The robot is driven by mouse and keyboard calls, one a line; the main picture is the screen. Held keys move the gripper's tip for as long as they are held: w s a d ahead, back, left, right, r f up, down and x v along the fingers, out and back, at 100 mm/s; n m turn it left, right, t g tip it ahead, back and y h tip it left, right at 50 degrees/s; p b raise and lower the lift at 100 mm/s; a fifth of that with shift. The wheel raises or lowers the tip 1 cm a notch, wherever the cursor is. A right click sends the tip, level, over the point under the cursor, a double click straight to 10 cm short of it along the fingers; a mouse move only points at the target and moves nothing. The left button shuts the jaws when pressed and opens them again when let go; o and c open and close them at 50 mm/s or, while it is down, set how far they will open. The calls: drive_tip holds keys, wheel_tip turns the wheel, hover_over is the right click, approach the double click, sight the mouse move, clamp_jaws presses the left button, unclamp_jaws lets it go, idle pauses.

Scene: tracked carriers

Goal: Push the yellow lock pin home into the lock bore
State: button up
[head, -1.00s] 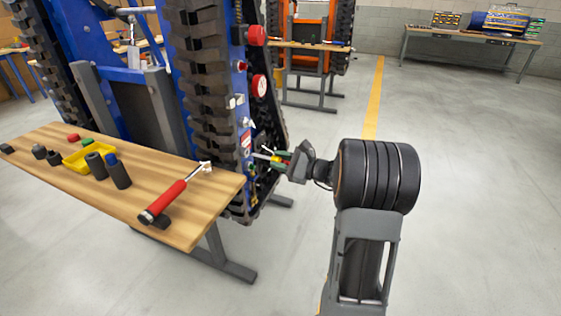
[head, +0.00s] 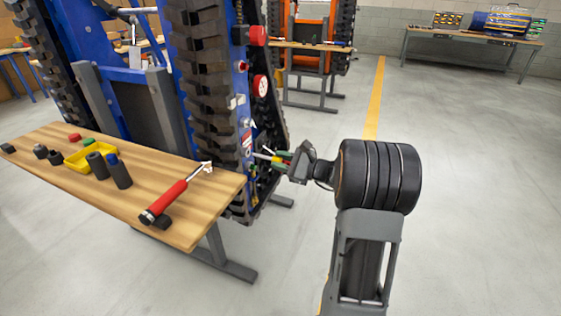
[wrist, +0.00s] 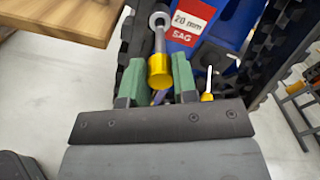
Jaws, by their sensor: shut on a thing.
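The yellow lock pin (wrist: 159,72) has a yellow head and a grey shank. In the wrist view its head sits between the green fingers of my gripper (wrist: 158,82), which is shut on it. The shank points away to a round grey boss (wrist: 159,19) on the blue carrier (wrist: 182,41). In the head view my gripper (head: 281,160) is at the carrier's near right side, with a bit of yellow showing between the fingers.
A smaller grey pin with a yellow base (wrist: 208,85) stands right of my fingers. The black track (head: 205,110) is close by. A wooden bench (head: 130,185) at left holds a red-handled tool (head: 166,200) and a yellow tray (head: 90,155). Floor at right is clear.

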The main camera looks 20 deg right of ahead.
sight(253, 154)
drive_tip(key=shift+b+x, duration=0.35)
drive_tip(key=shift+x, duration=3.85)
drive_tip(key=shift+s+d, duration=0.1)
drive_tip(key=shift+s, duration=0.05)
drive_tip(key=shift+v, duration=3.6)
drive_tip(key=shift+x, duration=0.9)
